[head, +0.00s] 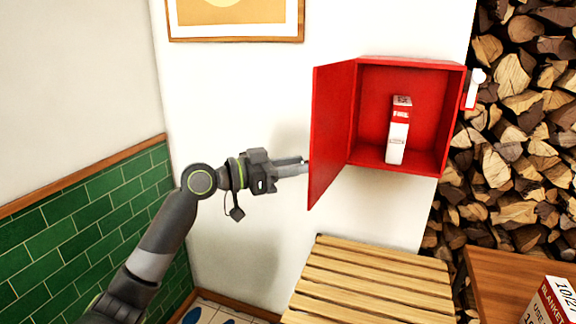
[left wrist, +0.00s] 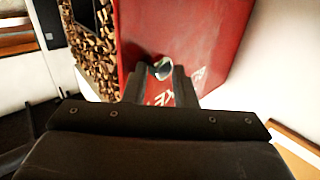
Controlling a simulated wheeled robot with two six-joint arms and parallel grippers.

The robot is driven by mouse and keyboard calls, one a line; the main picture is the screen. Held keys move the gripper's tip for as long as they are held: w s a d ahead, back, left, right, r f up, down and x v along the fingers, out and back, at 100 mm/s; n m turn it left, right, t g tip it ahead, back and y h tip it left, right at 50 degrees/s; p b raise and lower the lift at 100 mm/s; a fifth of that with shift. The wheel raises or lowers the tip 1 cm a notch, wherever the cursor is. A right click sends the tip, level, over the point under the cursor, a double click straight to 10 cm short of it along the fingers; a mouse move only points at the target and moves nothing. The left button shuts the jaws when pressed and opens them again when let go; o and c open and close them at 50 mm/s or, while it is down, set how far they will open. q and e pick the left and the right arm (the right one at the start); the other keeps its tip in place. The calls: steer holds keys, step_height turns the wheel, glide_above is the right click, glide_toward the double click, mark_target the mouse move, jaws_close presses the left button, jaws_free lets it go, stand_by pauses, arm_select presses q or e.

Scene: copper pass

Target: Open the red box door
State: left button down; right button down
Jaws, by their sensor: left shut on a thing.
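The red box (head: 452,110) is mounted on the white wall, and its door (head: 332,130) stands wide open, swung out to the left from the left side of the box. My left gripper (head: 304,166) is at the outer face of the door, near its free edge; the door hides the very fingertips in the head view. In the left wrist view, the jaws (left wrist: 160,88) are shut on a small round handle (left wrist: 162,69) in front of the red door face (left wrist: 190,35), which bears white lettering. My right gripper is not in view.
A white and red carton (head: 397,140) stands inside the box. A slatted wooden bench (head: 370,285) is below, with a wooden surface (head: 505,280) and a blankets carton (head: 550,303) at the right. Stacked firewood (head: 515,150) lies right of the box. Green tiles (head: 95,215) line the left wall.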

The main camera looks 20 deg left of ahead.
arm_select(q)
steer(key=c, duration=1.4)
jaws_free()
steer(key=shift+w+r, duration=0.35)
steer(key=shift+w, duration=0.1)
steer(key=shift+c, duration=0.2)
steer(key=shift+o, duration=1.3)
steer(key=shift+w+d+f, duration=0.1)
steer(key=shift+w+d, duration=0.05)
steer(key=shift+w, duration=0.15)
steer(key=shift+s+t, duration=0.1)
steer(key=shift+t, duration=0.2)
